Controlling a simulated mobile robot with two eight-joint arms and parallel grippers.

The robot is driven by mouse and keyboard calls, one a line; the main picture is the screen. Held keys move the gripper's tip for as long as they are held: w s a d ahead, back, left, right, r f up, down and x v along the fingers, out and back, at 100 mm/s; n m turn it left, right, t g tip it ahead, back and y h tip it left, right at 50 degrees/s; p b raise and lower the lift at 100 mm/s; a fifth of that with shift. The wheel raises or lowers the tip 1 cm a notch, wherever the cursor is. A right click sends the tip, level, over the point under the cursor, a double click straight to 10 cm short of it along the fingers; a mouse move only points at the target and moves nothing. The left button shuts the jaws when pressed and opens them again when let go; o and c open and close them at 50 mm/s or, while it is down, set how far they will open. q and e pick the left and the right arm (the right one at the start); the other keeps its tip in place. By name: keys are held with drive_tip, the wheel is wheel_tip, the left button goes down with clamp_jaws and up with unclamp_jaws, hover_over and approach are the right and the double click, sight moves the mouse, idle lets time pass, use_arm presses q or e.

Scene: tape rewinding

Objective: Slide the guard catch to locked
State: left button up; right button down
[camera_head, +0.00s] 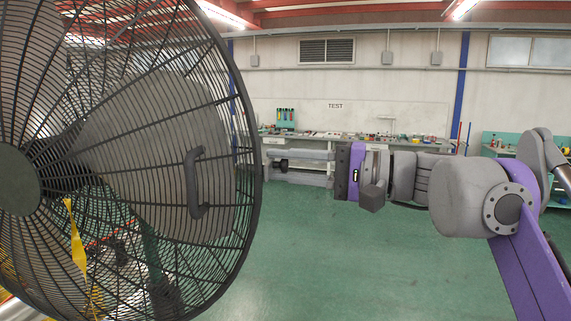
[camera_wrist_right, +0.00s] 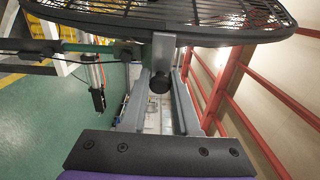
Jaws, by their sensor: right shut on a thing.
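The large round wire guard (camera_head: 243,110) of a fan fills the left of the head view, with a dark vertical handle (camera_head: 194,183) on it. In the right wrist view the black knob (camera_wrist_right: 158,82) lies between the fingertips, below a grey bracket (camera_wrist_right: 163,50) at the guard's dark edge. My right gripper is shut on the knob. My left gripper is not in view.
A yellow ribbon (camera_head: 75,240) hangs on the fan. Workbenches with tools (camera_head: 350,137) stand along the back wall. The green floor (camera_head: 330,270) between is clear. Red rails (camera_wrist_right: 240,110) show at the right of the wrist view.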

drive_tip(key=s, duration=0.2)
drive_tip(key=shift+s+a, duration=0.15)
drive_tip(key=shift+s, duration=0.2)
drive_tip(key=shift+w, duration=0.1)
drive_tip(key=c, duration=0.7)
unclamp_jaws()
drive_tip(key=shift+s, duration=0.2)
drive_tip(key=shift+o, duration=0.2)
drive_tip(key=shift+w, duration=0.1)
drive_tip(key=shift+d, duration=0.3)
drive_tip(key=v, duration=1)
drive_tip(key=shift+d, duration=0.1)
